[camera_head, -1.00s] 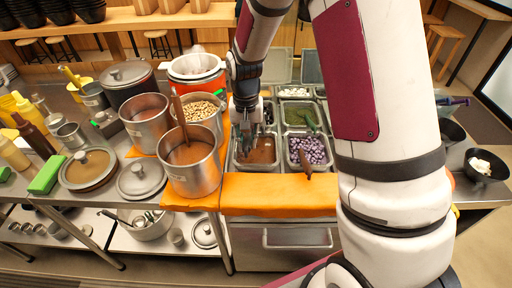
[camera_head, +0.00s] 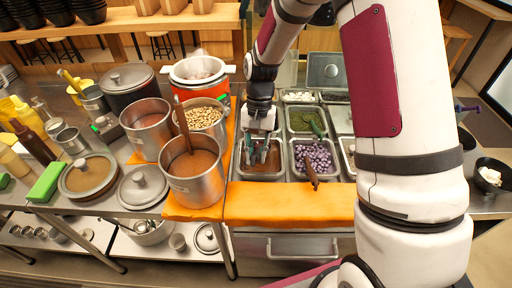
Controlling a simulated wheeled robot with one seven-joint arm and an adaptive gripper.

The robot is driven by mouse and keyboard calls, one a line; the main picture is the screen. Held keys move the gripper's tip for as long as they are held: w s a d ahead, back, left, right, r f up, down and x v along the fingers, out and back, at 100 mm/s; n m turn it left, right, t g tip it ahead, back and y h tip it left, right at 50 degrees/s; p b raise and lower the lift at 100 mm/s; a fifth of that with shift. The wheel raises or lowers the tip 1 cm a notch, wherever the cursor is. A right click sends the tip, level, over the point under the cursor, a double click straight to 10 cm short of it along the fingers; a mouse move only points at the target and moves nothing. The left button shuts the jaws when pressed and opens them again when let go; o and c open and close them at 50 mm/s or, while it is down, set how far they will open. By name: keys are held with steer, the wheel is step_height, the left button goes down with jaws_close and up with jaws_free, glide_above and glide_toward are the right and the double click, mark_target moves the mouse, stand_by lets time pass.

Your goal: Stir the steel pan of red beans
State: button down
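The steel pan (camera_head: 241,177) with reddish-brown contents is a rectangular insert at the front left of the topping counter. My gripper (camera_head: 258,158) points down over this pan, its fingers at or just above the contents. The fingers and a greenish piece between or beside them are small and dark here. I cannot tell whether they are shut on a utensil or whether they touch the beans. My gripper and wrist hide the back part of the pan.
A pan of purple cubes (camera_head: 315,158) with a brown-handled utensil (camera_head: 311,172) adjoins on the right. A green topping pan (camera_head: 304,118) is behind it. An orange board (camera_head: 290,205) lies in front.

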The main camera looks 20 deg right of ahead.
steer(key=x, duration=0.3)
steer(key=b+x, duration=0.1)
steer(key=x, duration=0.1)
steer(key=shift+w+d+f, duration=0.15)
steer(key=shift+w+f, duration=0.15)
steer(key=shift+f, duration=0.1)
steer(key=shift+s+f+t+h+p, duration=0.15)
steer(key=shift+f+t+h+p, duration=0.3)
steer(key=shift+f+t, duration=0.4)
